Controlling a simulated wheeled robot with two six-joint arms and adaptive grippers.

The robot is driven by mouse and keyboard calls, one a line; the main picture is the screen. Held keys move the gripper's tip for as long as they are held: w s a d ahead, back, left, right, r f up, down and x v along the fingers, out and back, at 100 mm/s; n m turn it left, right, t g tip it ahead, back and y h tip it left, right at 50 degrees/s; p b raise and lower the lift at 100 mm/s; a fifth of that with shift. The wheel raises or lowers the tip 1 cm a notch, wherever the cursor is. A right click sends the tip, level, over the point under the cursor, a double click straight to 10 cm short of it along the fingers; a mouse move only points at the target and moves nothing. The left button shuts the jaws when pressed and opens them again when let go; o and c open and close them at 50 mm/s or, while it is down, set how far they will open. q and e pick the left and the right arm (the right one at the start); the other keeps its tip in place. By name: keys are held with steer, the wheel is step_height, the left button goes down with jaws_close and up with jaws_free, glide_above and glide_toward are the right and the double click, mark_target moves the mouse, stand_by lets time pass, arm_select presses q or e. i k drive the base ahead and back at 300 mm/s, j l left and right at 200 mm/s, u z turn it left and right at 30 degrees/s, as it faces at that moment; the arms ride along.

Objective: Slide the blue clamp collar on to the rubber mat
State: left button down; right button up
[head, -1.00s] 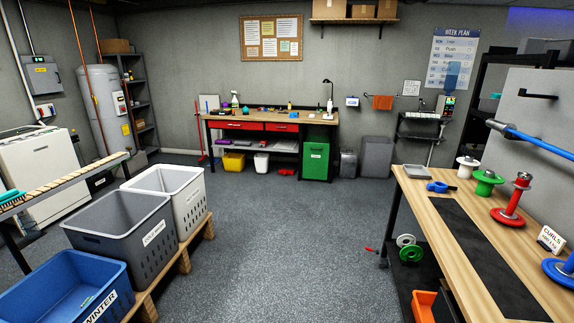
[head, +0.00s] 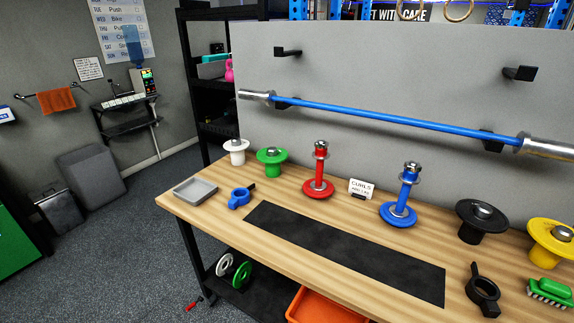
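The blue clamp collar (head: 239,197) lies on the wooden bench top in the head view, a ring with a small dark lever at its upper right. It is just left of the rubber mat (head: 340,252), with a small strip of bare wood between them. The mat is a long black strip lying flat along the front half of the bench, with nothing on it. Neither of my grippers shows in the head view.
A grey tray (head: 196,189) sits left of the collar. Behind stand white (head: 235,152) and green (head: 271,162) spools, red (head: 319,177) and blue (head: 399,206) weight stands, and a card (head: 361,190). A black collar (head: 483,291) and green brush (head: 549,291) lie right of the mat.

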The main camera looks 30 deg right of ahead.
mark_target(236, 201)
steer(key=i+j+z, duration=0.35)
steer(key=z, duration=0.15)
steer(key=i+j+z, duration=0.25)
steer(key=j+z, duration=0.2)
steer(key=j, duration=0.2)
steer(key=i+j+z, duration=0.15)
steer(key=j+z, duration=0.8)
steer(key=j, duration=0.3)
steer(key=j+z, duration=0.5)
steer(key=j, duration=0.2)
steer(key=k, duration=0.05)
